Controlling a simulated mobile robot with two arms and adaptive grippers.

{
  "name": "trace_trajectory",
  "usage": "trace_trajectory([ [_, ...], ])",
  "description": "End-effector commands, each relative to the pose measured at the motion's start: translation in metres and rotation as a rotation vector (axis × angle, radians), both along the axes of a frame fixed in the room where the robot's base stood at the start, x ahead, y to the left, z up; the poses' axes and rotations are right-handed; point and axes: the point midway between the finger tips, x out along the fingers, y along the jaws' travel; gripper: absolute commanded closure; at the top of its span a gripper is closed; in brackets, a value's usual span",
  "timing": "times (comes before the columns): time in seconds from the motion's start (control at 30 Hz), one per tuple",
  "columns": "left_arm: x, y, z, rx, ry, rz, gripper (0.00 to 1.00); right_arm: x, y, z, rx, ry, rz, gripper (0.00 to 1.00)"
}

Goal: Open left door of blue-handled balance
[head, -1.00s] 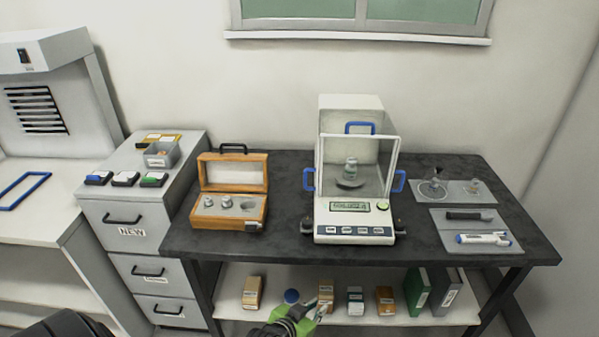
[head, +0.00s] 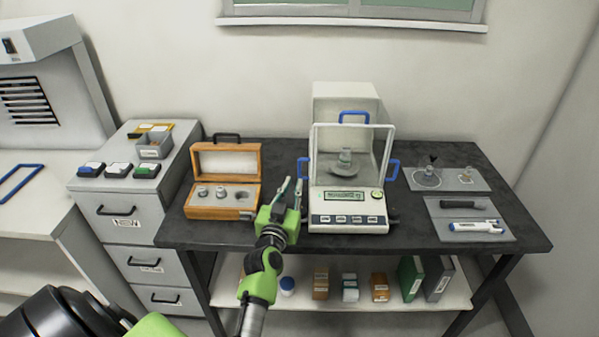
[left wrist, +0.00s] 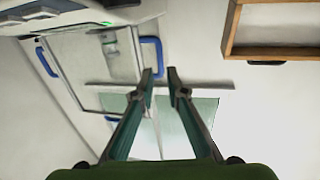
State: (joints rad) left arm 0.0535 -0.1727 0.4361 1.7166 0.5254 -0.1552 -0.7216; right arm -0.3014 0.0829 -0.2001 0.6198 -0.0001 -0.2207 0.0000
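The balance (head: 347,205) with blue handles stands on the dark table, its glass draft shield closed as far as I can tell. A metal weight (head: 345,157) sits on its pan inside. The left door's blue handle (head: 303,169) is on the shield's left side; it also shows in the left wrist view (left wrist: 151,56). My left gripper (head: 292,184) is open and empty, in front of and just left of the balance, close to that handle but apart from it. In the left wrist view its two fingers (left wrist: 160,75) are spread. My right gripper is not in view.
An open wooden weight box (head: 192,210) stands just left of my left gripper. Grey mats (head: 441,229) with a pen and small glassware lie right of the balance. A drawer cabinet (head: 88,185) stands at left; a shelf (head: 300,300) is below.

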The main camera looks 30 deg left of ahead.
Motion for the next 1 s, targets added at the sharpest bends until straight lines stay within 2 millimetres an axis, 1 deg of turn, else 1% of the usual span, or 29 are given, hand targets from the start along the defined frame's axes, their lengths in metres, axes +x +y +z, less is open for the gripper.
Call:
trace_trajectory([
  [0.03,0.011,0.004,-0.002,0.0,-0.003,0.0,0.86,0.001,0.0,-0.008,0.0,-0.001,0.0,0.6],
  [0.2,0.042,0.015,-0.003,0.0,-0.002,0.0,0.86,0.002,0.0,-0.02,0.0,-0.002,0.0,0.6],
  [0.4,0.068,0.025,-0.002,0.0,0.0,-0.001,0.86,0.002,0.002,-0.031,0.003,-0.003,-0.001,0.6],
  [0.6,0.079,0.029,-0.001,0.001,0.001,-0.001,0.86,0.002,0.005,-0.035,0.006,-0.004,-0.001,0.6],
  [0.87,0.081,0.03,0.0,0.002,0.002,-0.001,0.86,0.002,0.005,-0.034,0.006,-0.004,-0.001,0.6],
  [0.9,0.081,0.03,0.0,0.002,0.002,-0.001,0.89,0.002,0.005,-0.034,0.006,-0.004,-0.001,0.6],
  [0.93,0.08,0.03,0.0,0.002,0.002,-0.001,0.97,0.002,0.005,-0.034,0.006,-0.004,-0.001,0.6],
  [0.97,0.08,0.03,0.0,0.002,0.002,-0.001,1.0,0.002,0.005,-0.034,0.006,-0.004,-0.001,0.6],
  [1.0,0.08,0.03,0.0,0.002,0.002,-0.001,1.0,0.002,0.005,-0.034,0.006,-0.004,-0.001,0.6],
])
